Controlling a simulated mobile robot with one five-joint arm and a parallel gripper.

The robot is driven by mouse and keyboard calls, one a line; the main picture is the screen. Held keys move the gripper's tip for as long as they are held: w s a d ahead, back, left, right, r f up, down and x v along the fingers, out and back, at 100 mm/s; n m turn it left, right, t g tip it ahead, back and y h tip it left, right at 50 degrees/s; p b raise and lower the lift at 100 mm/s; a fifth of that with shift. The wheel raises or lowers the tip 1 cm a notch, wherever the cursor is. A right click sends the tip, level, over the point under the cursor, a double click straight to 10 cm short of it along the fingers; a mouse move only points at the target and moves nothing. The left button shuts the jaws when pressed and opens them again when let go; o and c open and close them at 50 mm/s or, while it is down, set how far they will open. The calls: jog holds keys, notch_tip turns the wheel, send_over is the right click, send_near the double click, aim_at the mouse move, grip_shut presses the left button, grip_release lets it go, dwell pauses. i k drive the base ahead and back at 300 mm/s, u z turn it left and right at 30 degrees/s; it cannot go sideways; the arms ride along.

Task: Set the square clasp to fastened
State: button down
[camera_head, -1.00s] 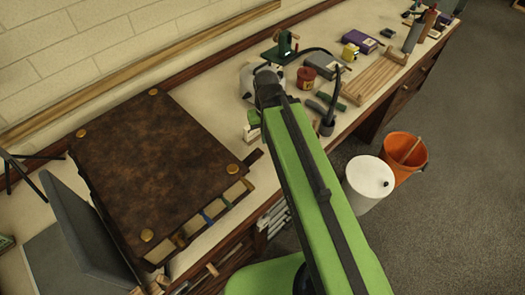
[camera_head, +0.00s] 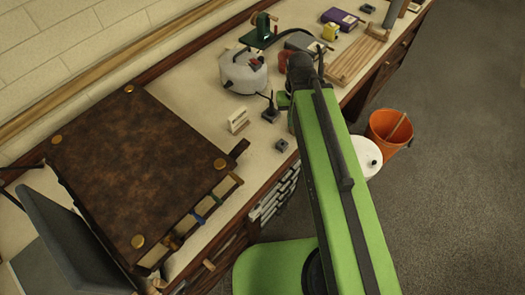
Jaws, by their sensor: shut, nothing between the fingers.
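A large brown mottled book or portfolio (camera_head: 140,170) with round brass corner studs lies on the bench at the left. Small coloured fittings (camera_head: 198,219) line its near right edge, and a dark tab (camera_head: 240,148) sticks out at its right corner. I cannot tell which fitting, if any, is the square clasp, or how it is set. My gripper (camera_head: 300,68) is at the dark far end of my green arm, to the right of the book and well apart from it. It is shut and empty; its fingers are hard to make out.
A grey kettle (camera_head: 243,72), a white card stand (camera_head: 238,121) and small dark blocks (camera_head: 270,114) stand on the bench between book and arm. A grey panel (camera_head: 65,240) leans at the book's left. White (camera_head: 367,155) and orange (camera_head: 385,138) buckets stand on the floor.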

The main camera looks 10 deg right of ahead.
aim_at(243, 145)
jog(key=z, duration=0.3)
jog(key=k, duration=1.1)
jog(key=u, duration=0.5)
